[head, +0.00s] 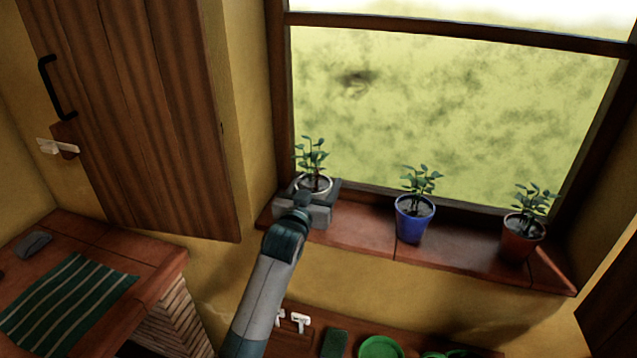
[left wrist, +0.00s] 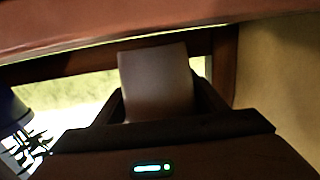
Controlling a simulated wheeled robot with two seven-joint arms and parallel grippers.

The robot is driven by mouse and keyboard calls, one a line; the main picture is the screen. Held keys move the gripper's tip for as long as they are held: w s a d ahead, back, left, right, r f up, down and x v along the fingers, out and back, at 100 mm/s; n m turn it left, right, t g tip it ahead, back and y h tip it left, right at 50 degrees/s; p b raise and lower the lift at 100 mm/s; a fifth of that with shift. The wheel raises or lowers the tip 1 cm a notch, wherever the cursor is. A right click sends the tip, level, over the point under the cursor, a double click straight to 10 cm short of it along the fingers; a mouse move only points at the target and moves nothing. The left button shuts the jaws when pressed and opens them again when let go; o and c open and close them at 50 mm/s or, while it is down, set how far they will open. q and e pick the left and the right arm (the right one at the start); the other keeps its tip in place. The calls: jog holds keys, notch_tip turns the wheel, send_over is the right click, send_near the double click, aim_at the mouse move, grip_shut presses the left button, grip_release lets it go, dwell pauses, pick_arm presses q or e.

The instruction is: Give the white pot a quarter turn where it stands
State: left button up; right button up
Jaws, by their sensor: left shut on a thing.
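The white pot (head: 318,182) stands at the left end of the windowsill (head: 358,234) with a small green plant in it. In the head view only its rim shows above my left gripper (head: 311,196), which covers the rest. In the left wrist view the pot (left wrist: 156,82) appears as a pale, shaded block between the two fingers of my left gripper (left wrist: 160,105). The fingers are shut on its sides. The wrist picture looks upside down, with the sill across the top. My right gripper is in neither view.
A blue pot (head: 414,222) with a plant stands mid-sill, right of the white pot, and a terracotta pot (head: 522,237) stands further right. The window frame (head: 281,100) rises close on the left. Below the sill, a lower shelf holds a green dish (head: 380,348).

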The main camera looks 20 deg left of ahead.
pick_arm(q)
jog(key=shift+d+f, duration=0.1)
jog(key=shift+f, duration=0.25)
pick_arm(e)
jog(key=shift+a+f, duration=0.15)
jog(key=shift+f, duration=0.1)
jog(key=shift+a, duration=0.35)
pick_arm(q)
jog(key=o, duration=1.5)
jog(key=shift+o, duration=0.9)
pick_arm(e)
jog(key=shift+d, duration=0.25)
pick_arm(q)
jog(key=shift+f, duration=0.2)
jog(key=shift+s, duration=0.1)
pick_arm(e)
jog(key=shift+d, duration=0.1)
